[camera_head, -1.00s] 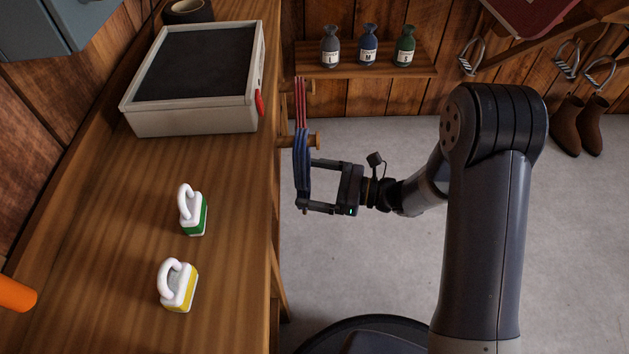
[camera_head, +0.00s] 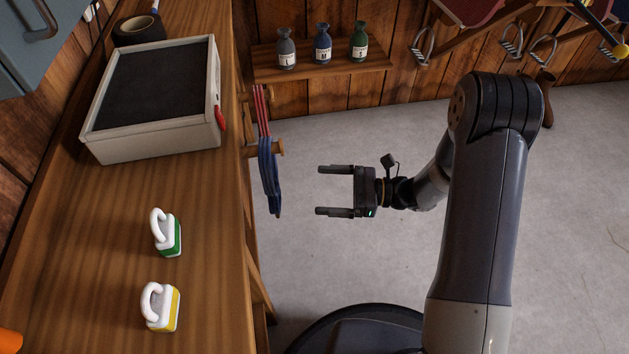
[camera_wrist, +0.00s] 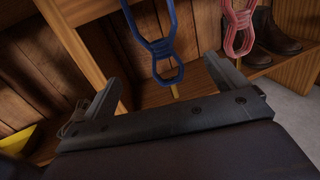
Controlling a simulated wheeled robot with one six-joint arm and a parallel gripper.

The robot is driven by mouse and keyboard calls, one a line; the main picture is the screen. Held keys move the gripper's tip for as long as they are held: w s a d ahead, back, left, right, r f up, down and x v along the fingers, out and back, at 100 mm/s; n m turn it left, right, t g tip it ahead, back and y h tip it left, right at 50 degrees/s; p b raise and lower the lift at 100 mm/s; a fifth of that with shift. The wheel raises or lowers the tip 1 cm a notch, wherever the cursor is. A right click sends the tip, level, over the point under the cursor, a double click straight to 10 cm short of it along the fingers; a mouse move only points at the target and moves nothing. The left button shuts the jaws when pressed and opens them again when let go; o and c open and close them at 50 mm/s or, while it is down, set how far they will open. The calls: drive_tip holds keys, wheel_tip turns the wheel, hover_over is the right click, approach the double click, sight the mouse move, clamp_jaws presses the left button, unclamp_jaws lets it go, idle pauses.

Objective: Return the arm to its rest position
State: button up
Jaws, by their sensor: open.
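My gripper (camera_head: 335,191) is open and empty in the head view, held out over the grey floor to the right of the wooden bench. Its fingers point left toward a blue looped strap or rope (camera_head: 269,176), with a clear gap between them. The blue loops hang by the bench's side near a wooden peg (camera_head: 277,148). In the wrist view, the blue loops (camera_wrist: 159,45) hang beyond the open fingers, and a red looped rope (camera_wrist: 239,28) hangs to their right. My arm reaches in from the right of the head view.
Several small bottles or bags sit on a wall shelf (camera_head: 335,72). The floor around my gripper is clear.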

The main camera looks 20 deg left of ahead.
sight(278, 184)
drive_tip(key=shift+d, duration=0.2)
drive_tip(key=b+x, duration=0.2)
drive_tip(key=x, duration=0.8)
drive_tip(key=shift+a+f+b, duration=0.1)
drive_tip(key=shift+a+b, duration=0.15)
drive_tip(key=shift+b, duration=0.15)
drive_tip(key=shift+w+a+r, duration=0.1)
drive_tip(key=shift+r, duration=0.25)
drive_tip(key=shift+w+d+r+p, duration=0.2)
drive_tip(key=shift+d+p, duration=0.1)
drive_tip(key=shift+d, duration=0.1)
